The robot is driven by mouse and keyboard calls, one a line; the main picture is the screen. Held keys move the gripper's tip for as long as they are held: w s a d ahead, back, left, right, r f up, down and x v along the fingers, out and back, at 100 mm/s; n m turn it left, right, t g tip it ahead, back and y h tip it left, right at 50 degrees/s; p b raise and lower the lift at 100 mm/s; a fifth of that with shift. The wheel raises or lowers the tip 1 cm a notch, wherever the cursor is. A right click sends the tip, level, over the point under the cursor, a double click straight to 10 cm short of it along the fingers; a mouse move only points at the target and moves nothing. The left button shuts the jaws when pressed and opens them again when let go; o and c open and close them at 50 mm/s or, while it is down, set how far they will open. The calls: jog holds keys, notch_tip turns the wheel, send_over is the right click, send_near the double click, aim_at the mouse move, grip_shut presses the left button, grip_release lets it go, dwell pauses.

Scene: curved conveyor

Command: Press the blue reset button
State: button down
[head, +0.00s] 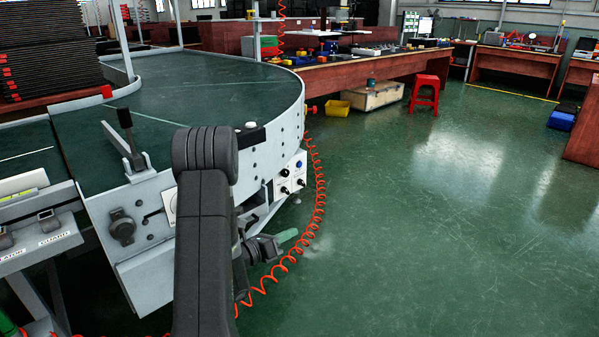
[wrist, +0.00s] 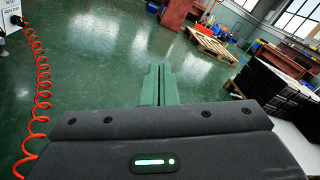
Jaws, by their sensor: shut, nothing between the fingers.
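A small white control box (head: 290,178) is fixed to the outer side of the curved conveyor. It carries several small dark knobs or buttons, and a small blue button (head: 299,164) shows at its upper right. My gripper (head: 287,236) is below the box, apart from it, with its green fingers pointing right over the floor. In the wrist view the two green fingers (wrist: 157,84) lie together with nothing between them. Part of a white labelled box (wrist: 12,18) shows at the upper left edge there; no blue button can be made out on it.
The curved conveyor (head: 200,88) fills the left, with a lever (head: 125,130) on its near edge. A coiled orange hose (head: 318,190) hangs beside the box and shows left in the wrist view (wrist: 40,90). A red stool (head: 425,92) stands farther back. The green floor right is clear.

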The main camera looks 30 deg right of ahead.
jog(key=w+a+f+n+t+b, duration=0.1)
jog(key=w+f+n+t, duration=0.1)
jog(key=f+n+t, duration=0.2)
jog(key=w+a+f+n+t+y+b, duration=0.1)
jog(key=w+f+n+t, duration=0.2)
jog(key=f, duration=0.6)
jog(key=shift+w+f+n+t+y, duration=0.3)
jog(key=shift+f+n+t, duration=0.1)
jog(key=shift+n, duration=0.6)
jog(key=shift+r, duration=0.1)
